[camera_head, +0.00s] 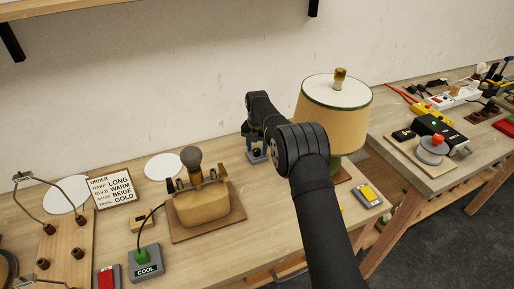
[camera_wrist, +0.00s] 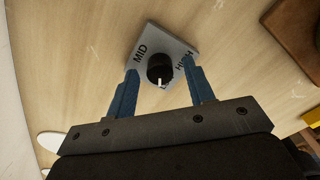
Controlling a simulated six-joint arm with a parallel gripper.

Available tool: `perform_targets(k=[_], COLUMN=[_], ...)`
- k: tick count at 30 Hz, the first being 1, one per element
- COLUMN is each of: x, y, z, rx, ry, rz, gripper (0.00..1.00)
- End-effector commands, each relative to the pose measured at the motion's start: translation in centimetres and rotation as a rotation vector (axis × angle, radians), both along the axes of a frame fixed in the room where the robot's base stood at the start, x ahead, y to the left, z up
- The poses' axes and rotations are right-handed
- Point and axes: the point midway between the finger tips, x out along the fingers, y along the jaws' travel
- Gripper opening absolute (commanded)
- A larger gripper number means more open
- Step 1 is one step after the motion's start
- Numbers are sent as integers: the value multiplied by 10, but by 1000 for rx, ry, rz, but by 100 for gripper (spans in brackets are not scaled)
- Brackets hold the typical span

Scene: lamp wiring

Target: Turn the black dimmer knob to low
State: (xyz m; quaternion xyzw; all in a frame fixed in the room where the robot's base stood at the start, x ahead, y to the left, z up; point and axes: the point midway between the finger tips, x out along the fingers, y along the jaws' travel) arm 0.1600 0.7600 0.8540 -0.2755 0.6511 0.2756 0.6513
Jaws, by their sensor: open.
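The black dimmer knob (camera_wrist: 160,68) sits on a grey square plate (camera_wrist: 178,44) on the wooden table. MID is printed at the plate's upper left and HIGH at its right. The knob's white pointer line points down in the wrist view, toward my gripper's body, at a label mostly hidden by the knob. My gripper (camera_wrist: 160,66) is open, with one blue finger on each side of the knob and gaps between. I cannot tell how high the fingertips are above the plate. In the head view my gripper (camera_head: 257,154) is over the plate, and the knob is hidden.
A lamp with a cream shade (camera_head: 334,112) stands close to the right of my arm. A beige lamp base with a bulb (camera_head: 201,201) is to the left, near an order sign (camera_head: 111,187). A yellow-topped switch box (camera_head: 369,194) lies at the right.

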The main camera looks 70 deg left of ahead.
Motion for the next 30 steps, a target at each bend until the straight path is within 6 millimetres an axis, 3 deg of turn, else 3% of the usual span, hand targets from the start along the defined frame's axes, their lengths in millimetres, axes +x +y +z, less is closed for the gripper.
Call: perform_targets(k=[4, 8, 21, 30], x=[0, 0, 0, 0], y=[0, 1, 1, 0], z=[10, 33, 137, 172], rx=[2, 4, 4, 1], ry=[-1, -1, -1, -1], rz=[0, 0, 0, 0], gripper=[48, 48, 48, 48])
